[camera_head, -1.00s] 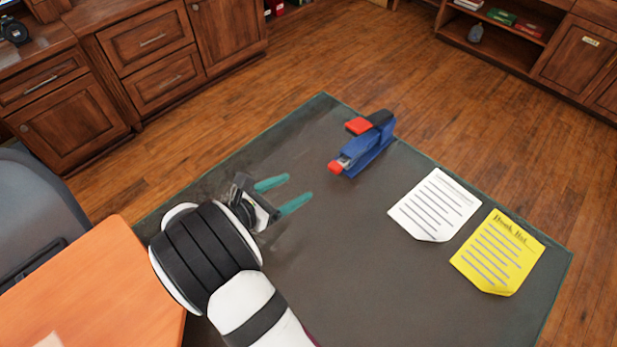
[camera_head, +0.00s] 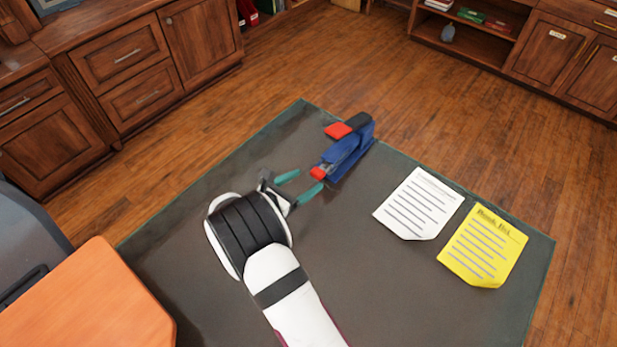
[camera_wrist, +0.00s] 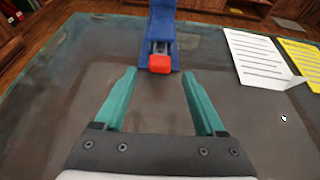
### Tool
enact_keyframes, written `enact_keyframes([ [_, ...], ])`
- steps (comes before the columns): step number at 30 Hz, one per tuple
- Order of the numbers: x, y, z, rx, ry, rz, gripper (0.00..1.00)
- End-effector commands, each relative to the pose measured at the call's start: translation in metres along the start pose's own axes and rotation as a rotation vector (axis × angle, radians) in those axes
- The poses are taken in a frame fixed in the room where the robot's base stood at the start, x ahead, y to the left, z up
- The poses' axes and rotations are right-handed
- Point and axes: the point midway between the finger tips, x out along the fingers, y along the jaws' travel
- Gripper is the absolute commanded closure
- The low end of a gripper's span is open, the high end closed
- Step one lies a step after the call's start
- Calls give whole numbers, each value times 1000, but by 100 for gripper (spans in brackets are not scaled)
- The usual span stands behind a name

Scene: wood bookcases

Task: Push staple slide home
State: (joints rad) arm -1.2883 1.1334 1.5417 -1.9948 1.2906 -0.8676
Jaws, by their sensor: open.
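A blue stapler (camera_head: 351,150) with red parts and a black piece on top stands near the far edge of the dark tabletop. Its red-tipped slide (camera_head: 318,173) sticks out at the end facing my gripper. In the wrist view the red tip (camera_wrist: 160,64) sits below the blue stapler body (camera_wrist: 162,22), just beyond the fingertips and centred between them. The top of the stapler is cut off there. My gripper (camera_head: 306,182) is open and empty, its two teal fingers spread; it also shows in the wrist view (camera_wrist: 159,75). In the head view the fingertips are close to the red tip.
A white lined sheet (camera_head: 419,204) and a yellow lined sheet (camera_head: 483,246) lie to the right of the stapler. An orange surface (camera_head: 85,305) is at lower left. Wood cabinets (camera_head: 125,60) stand beyond the table. The tabletop around my gripper is otherwise clear.

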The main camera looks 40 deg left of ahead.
Motion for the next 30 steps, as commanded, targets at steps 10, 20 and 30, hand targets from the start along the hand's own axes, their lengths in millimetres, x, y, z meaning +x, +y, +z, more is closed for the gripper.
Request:
enact_keyframes([
  [10,31,0,0,0,0,1,28],
  [20,30,0,0,0,0,1,56],
  [30,30,0,0,0,0,0,100],
])
